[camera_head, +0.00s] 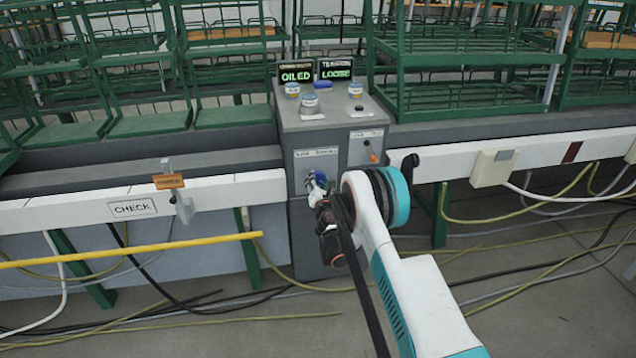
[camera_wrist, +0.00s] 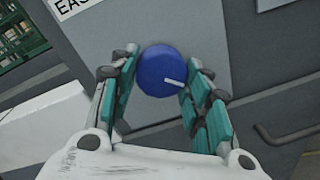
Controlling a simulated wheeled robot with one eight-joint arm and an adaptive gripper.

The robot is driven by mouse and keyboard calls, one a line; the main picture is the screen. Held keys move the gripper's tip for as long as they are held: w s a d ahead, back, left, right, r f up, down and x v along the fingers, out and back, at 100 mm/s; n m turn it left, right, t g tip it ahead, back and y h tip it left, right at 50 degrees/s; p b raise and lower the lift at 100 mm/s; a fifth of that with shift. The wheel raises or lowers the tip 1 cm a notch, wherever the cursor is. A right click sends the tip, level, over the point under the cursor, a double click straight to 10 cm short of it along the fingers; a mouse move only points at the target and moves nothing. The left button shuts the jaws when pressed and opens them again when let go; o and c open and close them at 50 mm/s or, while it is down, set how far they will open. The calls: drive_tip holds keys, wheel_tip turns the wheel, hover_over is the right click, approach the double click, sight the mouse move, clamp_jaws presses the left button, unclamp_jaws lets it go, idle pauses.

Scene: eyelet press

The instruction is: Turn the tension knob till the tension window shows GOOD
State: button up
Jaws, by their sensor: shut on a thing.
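The tension window (camera_head: 336,72) on top of the grey machine reads LOOSE in green letters. A round blue knob (camera_head: 320,176) sits on the machine's front face, partly covered by my gripper (camera_head: 316,190) in the head view. In the wrist view, the blue knob (camera_wrist: 160,70) has a short white pointer mark toward its lower right. The two teal-padded fingers of my gripper (camera_wrist: 162,66) stand on either side of the knob and are shut on it.
Beside the tension window, another window (camera_head: 296,76) reads OILED. The grey machine (camera_head: 309,130) carries small pots on top and an orange-tipped lever (camera_head: 373,155) at the right of its front. A yellow bar (camera_head: 130,250) crosses at left. Cables lie on the floor.

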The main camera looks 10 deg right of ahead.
drive_tip(key=shift+m, duration=0.8)
drive_tip(key=o, duration=1.1)
drive_tip(key=shift+c, duration=0.2)
drive_tip(key=s, duration=0.7)
drive_tip(key=shift+s+a+r, duration=0.15)
drive_tip(key=shift+s+a, duration=0.05)
drive_tip(key=shift+s, duration=0.05)
